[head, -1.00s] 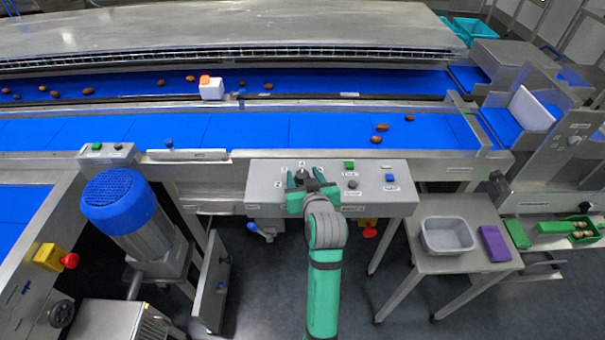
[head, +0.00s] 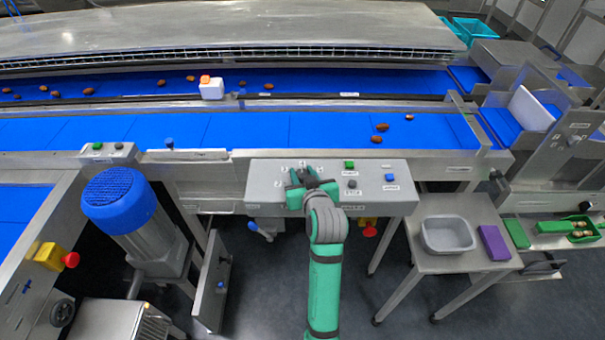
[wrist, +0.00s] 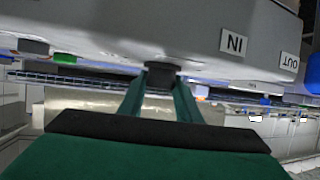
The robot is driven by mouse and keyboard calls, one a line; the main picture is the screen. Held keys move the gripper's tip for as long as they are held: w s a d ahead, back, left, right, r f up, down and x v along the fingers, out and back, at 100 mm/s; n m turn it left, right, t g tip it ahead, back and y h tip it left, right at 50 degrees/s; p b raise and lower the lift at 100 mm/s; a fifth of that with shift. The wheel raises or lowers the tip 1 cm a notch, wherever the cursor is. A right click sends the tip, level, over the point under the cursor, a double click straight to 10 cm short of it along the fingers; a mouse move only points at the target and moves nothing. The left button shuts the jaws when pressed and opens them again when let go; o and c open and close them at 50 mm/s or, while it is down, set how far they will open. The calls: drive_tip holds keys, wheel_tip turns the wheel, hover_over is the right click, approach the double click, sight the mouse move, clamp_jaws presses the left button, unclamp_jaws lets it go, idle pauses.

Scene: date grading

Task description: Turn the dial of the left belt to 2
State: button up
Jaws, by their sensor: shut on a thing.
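The grey control box (head: 265,188) sits at the front of the near blue belt, with small number labels around its dial. My gripper (head: 302,176) is over the left part of this box, its green fingers shut on the dial. The dark dial (wrist: 160,76) shows between the two fingertips in the wrist view, and the gripper also shows there (wrist: 160,94). In the head view my gripper mostly hides the dial, and I cannot read which number it points to.
To the right on the box are a green button (head: 349,164), a grey knob (head: 352,184) and a blue button (head: 390,178). A red-and-yellow stop button (head: 369,230) is below. A blue motor (head: 118,198) stands left; a side table holds a grey tub (head: 447,235).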

drive_tip(key=shift+d+y, duration=0.1)
drive_tip(key=shift+y, duration=0.2)
drive_tip(key=n+g+y, duration=0.2)
drive_tip(key=n+y, duration=0.2)
drive_tip(key=shift+w+n+y, duration=0.1)
drive_tip(key=shift+n+y, duration=0.2)
drive_tip(key=shift+n, duration=0.1)
drive_tip(key=n+g+y, duration=0.4)
drive_tip(key=n+g, duration=0.1)
drive_tip(key=shift+r+n, duration=0.1)
drive_tip(key=shift+n, duration=0.2)
drive_tip(key=n+g+y, duration=0.1)
drive_tip(key=n+g, duration=0.3)
drive_tip(key=g, duration=0.1)
drive_tip(key=n+g, duration=0.4)
drive_tip(key=shift+n+g, duration=0.3)
drive_tip(key=shift+g, duration=0.3)
drive_tip(key=shift+f+n+g+h, duration=0.2)
drive_tip(key=shift+n+g+h, duration=0.1)
drive_tip(key=shift+n+g, duration=0.1)
drive_tip(key=o, duration=1.1)
drive_tip(key=shift+c, duration=0.2)
